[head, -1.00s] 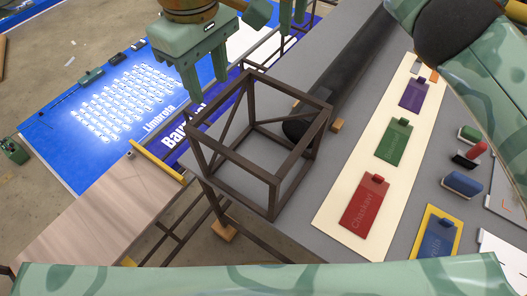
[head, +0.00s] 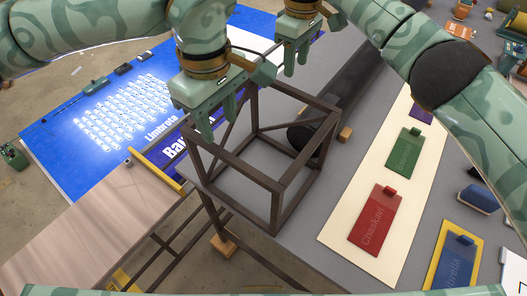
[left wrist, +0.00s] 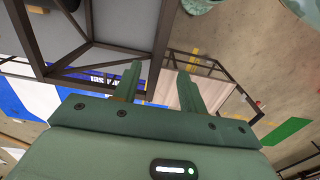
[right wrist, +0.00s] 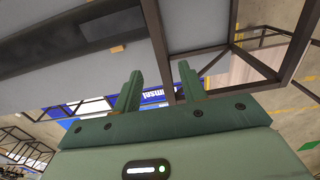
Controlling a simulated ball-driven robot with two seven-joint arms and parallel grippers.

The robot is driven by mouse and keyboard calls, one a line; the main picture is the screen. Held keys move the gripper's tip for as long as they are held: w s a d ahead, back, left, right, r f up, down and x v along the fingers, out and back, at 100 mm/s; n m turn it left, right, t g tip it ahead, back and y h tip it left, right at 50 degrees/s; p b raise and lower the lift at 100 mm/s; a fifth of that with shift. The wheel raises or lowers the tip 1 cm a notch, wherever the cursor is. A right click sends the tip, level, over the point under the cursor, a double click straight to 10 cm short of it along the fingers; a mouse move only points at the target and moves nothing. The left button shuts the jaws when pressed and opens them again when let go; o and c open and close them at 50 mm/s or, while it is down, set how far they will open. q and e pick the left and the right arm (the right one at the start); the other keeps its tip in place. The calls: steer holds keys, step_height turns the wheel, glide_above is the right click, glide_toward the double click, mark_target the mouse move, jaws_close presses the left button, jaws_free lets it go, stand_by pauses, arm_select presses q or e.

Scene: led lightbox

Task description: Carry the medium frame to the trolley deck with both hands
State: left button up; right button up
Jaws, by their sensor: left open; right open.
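The medium frame (head: 276,182), an open box of dark brown bars, stands upright on a grey table. My left gripper (head: 217,122) is open and empty by its upper left bar. In the left wrist view a dark bar of the frame (left wrist: 163,42) runs between the open fingers (left wrist: 158,82), apparently beyond the tips. My right gripper (head: 297,65) is open above the frame's far corner; its fingers (right wrist: 157,84) are empty in the right wrist view, with a dark bar beyond them. The light wooden deck (head: 90,225) with a yellow handle, seemingly the trolley, is at lower left.
The grey table (head: 315,245) has a long dark cylinder (head: 345,95) just behind the frame. A cream strip (head: 335,235) with red (head: 375,220) and green (head: 405,152) tags lies to the right. A lit blue panel (head: 75,165) is beyond the deck, which is bare.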

mark_target(225, 154)
arm_select(q)
step_height(225, 154, down, 12)
arm_select(e)
step_height(225, 154, down, 12)
arm_select(q)
steer(key=shift+c, duration=0.3)
arm_select(e)
steer(key=shift+c, duration=0.3)
arm_select(q)
jaws_close()
arm_select(e)
jaws_close()
steer(key=shift+r, duration=0.1)
